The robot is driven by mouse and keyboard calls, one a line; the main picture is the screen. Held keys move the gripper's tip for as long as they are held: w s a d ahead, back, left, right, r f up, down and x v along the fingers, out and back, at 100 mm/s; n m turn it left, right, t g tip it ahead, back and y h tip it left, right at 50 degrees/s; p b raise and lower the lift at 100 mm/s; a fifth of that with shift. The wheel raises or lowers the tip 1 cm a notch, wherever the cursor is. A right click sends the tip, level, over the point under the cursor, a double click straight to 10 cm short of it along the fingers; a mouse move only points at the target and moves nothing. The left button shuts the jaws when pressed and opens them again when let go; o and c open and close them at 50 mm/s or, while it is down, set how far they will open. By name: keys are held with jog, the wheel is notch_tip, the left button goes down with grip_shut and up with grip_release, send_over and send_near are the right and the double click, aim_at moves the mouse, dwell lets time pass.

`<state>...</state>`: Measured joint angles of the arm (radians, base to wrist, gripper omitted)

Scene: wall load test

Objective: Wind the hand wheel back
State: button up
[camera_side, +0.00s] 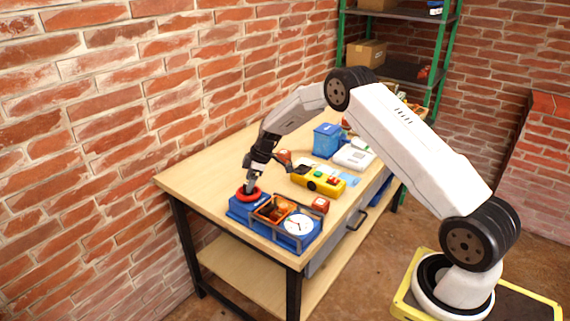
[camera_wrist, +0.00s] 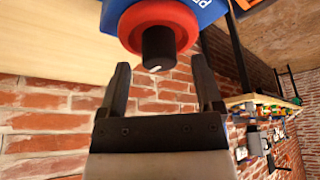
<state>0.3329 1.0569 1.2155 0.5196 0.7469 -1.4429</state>
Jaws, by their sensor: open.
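The red hand wheel (camera_side: 249,193) sits on the left end of a blue device (camera_side: 243,208) near the table's front corner. In the wrist view the red wheel (camera_wrist: 158,25) is at the top, with a black knob (camera_wrist: 158,48) standing out from it. My gripper (camera_side: 250,187) points down over the wheel in the side view. In the wrist view my gripper (camera_wrist: 165,75) is open, its two dark fingers spread on either side below the knob. Nothing shows between the fingers. I cannot tell from these views whether a finger touches the wheel.
The blue device also carries an orange part (camera_side: 273,209) inside a frame and a white dial (camera_side: 298,225). A brick wall runs behind.

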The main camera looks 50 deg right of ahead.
aim_at(259, 190)
jog(key=v, duration=0.6)
jog(key=shift+r, duration=0.25)
jog(key=shift+s+d, duration=0.1)
jog(key=shift+s, duration=0.1)
jog(key=s+a+r+m+h, duration=0.1)
jog(key=s+a+m, duration=0.3)
jog(key=s+a, duration=0.4)
jog(key=s+a+r+m+h, duration=0.2)
jog(key=s+a, duration=0.5)
jog(key=s, duration=1.3)
jog(key=r+m, duration=0.1)
jog(key=m, duration=0.1)
jog(key=shift+s+a+r+m+g, duration=0.2)
jog(key=shift+s+a+m+g, duration=0.1)
jog(key=shift+s+a, duration=0.1)
